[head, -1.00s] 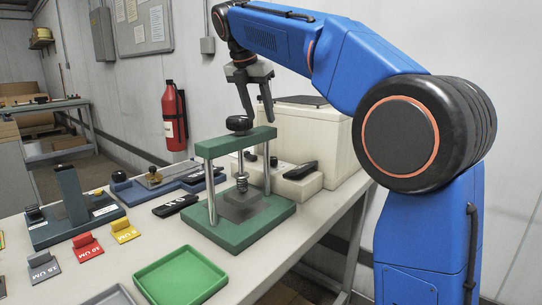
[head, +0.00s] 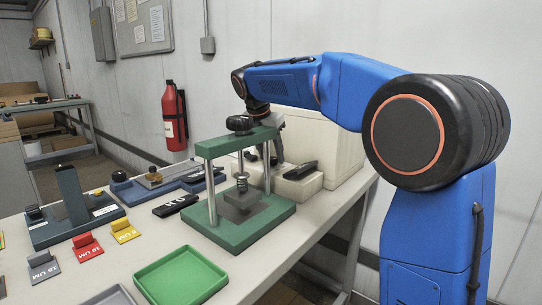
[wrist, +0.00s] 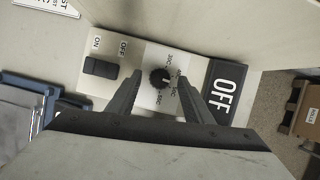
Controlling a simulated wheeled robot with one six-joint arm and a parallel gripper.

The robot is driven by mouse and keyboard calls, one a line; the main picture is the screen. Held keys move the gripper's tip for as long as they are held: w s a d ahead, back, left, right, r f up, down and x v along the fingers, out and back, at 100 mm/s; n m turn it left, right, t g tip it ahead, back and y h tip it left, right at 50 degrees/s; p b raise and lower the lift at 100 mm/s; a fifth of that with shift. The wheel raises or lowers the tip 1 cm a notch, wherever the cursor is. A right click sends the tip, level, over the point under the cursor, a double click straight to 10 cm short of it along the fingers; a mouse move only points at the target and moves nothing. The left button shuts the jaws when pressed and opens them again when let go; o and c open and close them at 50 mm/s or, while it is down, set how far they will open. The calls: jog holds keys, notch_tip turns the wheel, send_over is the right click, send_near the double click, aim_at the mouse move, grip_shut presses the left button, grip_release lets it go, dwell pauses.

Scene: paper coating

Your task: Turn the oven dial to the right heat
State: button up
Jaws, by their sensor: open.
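The oven dial (wrist: 161,77) is a small round black knob on a pale panel in the wrist view, with heat markings around it. My gripper (wrist: 165,90) is open, its two dark fingers on either side of the dial with gaps to it; whether they are level with it I cannot tell. A black ON/OFF switch (wrist: 101,68) sits left of the dial, and a dark OFF display (wrist: 224,90) lies to the right. In the head view my gripper (head: 262,160) is low behind the green press, partly hidden, at the front of the cream oven (head: 312,138). The dial is hidden there.
The green press (head: 240,222) with its black knob (head: 240,124) stands in front of the oven. A black handheld device (head: 176,205), a green tray (head: 180,275) and several coloured labelled blocks (head: 87,245) lie on the table. A fire extinguisher (head: 174,115) hangs behind.

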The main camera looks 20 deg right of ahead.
jog(key=shift+w+d+f, duration=0.1)
jog(key=shift+f, duration=0.25)
jog(key=c, duration=1.1)
jog(key=shift+o, duration=0.2)
